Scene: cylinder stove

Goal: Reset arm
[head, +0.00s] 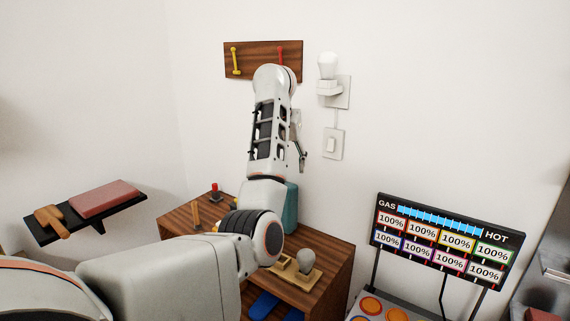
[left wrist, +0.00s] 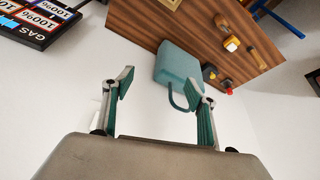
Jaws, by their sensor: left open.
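My left arm (head: 268,130) comes in from the left and reaches up in front of the white wall. My left gripper (head: 301,150) is mostly hidden behind its own forearm in the head view, just left of the wall switch. In the left wrist view the left gripper (left wrist: 166,90) is open, its two green-padded fingers wide apart with nothing held between them. A teal mug-like container with a handle (left wrist: 178,62) appears beyond the fingers; it stands on the wooden cabinet (head: 335,252), partly behind my arm in the head view. My right gripper is not in view.
A wooden rack (head: 262,50) with yellow and red tools hangs behind the arm. A bulb fixture (head: 328,72) and a switch (head: 332,144) are right of it. A gas panel (head: 445,242) stands at right, a black shelf (head: 82,212) at left.

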